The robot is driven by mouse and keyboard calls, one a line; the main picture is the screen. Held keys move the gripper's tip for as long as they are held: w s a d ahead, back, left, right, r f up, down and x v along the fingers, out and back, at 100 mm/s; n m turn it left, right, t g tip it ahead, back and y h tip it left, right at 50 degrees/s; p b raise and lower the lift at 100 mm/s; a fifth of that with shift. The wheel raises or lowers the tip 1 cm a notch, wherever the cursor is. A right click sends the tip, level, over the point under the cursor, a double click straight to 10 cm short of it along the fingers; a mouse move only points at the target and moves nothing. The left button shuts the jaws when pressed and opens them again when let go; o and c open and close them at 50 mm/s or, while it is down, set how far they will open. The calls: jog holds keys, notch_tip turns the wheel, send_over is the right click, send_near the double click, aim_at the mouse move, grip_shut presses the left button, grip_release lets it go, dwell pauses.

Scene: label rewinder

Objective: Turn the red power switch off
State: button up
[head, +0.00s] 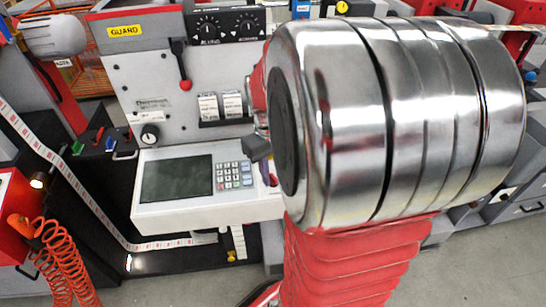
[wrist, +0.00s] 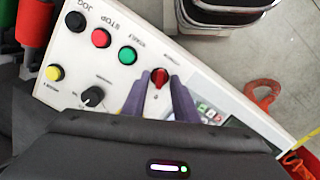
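The red power switch (wrist: 159,76) is a small red rotary knob on a white control panel (wrist: 196,77), seen in the wrist view. A small mark is printed just below it, too blurred to read for sure. My gripper (wrist: 158,82) has its two purple fingertips to the left and right of the knob, with gaps visible. I cannot tell how far above the panel the tips are. In the head view a bit of a purple finger shows at my gripper (head: 268,174); my arm hides the rest and the switch.
Near the switch are a green button (wrist: 127,55), a red button (wrist: 101,38), a black button (wrist: 75,21), a yellow button (wrist: 54,73) and a black knob (wrist: 92,96). In the head view, a screen (head: 177,178) with keypad (head: 233,175) stands left of my arm.

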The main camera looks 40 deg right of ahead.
notch_tip(320, 180, up, 13)
jog(key=shift+a+r, duration=0.15)
jog(key=shift+a, duration=0.3)
jog(key=shift+w, duration=0.1)
dwell(0.5)
jog(key=s+a+f+n+t, duration=0.1)
jog(key=s+a+t, duration=0.1)
jog(key=a, duration=0.8)
jog(key=s+a+f+t, duration=0.1)
jog(key=s+a+t, duration=0.1)
jog(key=a, duration=0.9)
jog(key=shift+a+n+t+y, duration=0.25)
jog(key=shift+n+t+y, duration=0.15)
jog(key=shift+t, duration=0.5)
